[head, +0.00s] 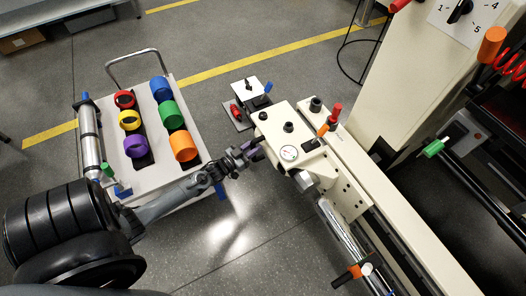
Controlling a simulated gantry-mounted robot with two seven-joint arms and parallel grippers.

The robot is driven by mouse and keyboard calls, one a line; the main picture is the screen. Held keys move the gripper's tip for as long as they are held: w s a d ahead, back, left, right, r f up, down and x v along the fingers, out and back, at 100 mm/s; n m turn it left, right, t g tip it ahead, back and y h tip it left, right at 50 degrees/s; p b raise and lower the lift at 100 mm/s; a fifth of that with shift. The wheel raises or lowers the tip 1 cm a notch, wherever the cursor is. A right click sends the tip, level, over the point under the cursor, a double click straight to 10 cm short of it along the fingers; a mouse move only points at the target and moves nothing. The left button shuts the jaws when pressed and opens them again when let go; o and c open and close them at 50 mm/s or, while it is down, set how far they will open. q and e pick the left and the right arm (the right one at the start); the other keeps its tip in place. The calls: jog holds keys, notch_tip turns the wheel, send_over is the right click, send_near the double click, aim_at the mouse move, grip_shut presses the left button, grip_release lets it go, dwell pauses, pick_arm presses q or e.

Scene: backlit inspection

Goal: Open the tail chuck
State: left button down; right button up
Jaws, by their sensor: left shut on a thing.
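The tail chuck unit appears as a cream housing (278,124) at the centre of the head view, with a round gauge (288,153) and black knobs on top. A metal chuck nose (305,181) shows at its lower end, by a shiny shaft (342,236). The fingers hide much of the handle. Whether the chuck is open cannot be told. My right gripper is not in view.
A white cart (139,160) with several coloured rings stands left, with a metal cylinder (91,138) along its side. A red lever (334,115) and an orange one (323,130) stand right of the housing. A cream rail (395,205) runs to lower right.

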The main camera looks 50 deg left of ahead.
pick_arm(q)
jog(key=shift+d, duration=0.3)
jog(key=c, duration=1)
grip_release()
jog(key=shift+s+d, duration=0.1)
jog(key=shift+d, duration=0.1)
jog(key=shift+a, duration=0.1)
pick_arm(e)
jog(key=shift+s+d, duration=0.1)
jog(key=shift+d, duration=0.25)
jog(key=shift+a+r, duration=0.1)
pick_arm(q)
jog(key=shift+s+d+p, duration=0.15)
jog(key=shift+s+p, duration=1.05)
jog(key=shift+s, duration=1.55)
jog(key=shift+s+d+p, duration=0.15)
jog(key=shift+s+p, duration=1.05)
jog(key=shift+s, duration=1.5)
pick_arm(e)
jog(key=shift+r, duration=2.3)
pick_arm(q)
jog(key=shift+c, duration=0.3)
